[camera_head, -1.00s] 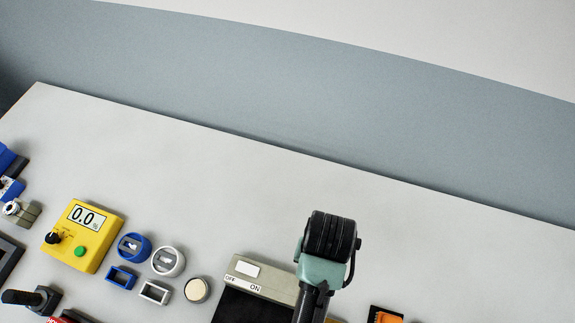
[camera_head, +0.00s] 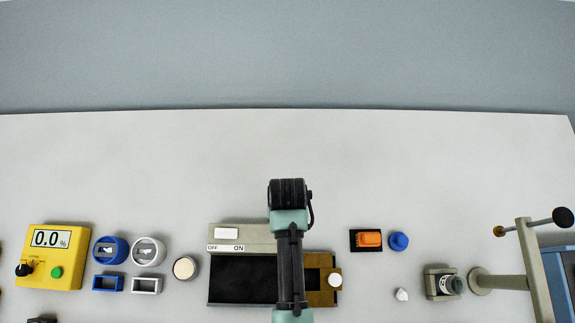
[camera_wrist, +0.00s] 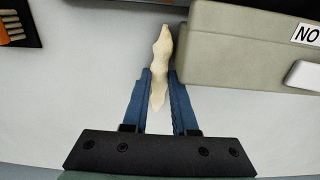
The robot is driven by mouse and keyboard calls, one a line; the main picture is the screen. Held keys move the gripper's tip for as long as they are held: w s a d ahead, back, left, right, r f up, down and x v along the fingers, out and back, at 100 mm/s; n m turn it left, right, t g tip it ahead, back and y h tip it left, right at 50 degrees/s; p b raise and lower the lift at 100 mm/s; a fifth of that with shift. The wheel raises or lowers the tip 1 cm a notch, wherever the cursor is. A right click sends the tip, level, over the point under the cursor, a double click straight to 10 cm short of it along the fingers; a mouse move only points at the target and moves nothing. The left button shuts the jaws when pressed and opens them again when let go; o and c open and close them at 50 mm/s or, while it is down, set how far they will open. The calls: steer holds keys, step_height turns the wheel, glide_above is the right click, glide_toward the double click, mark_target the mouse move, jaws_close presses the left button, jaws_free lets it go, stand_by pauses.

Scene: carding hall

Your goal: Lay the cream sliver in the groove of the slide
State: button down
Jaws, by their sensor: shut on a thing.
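The cream sliver (camera_wrist: 161,48) is a thin, lumpy strip in the wrist view. My gripper (camera_wrist: 160,78) is shut on it with its two blue fingers, and the sliver's far end sticks out beyond the fingertips. In the head view my arm hides the fingers and the sliver. A brown piece (camera_head: 322,298), which looks like the slide, lies at the right end of a black bed (camera_head: 240,280), with a white knob (camera_head: 335,280) on its right. My arm covers part of it, and I cannot make out its groove clearly.
A grey housing (camera_head: 260,235) marked OFF and ON borders the bed; its side is close right of the fingers in the wrist view (camera_wrist: 240,50). The table behind is clear.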

steer(key=shift+f, duration=0.1)
steer(key=c, duration=0.7)
jaws_free()
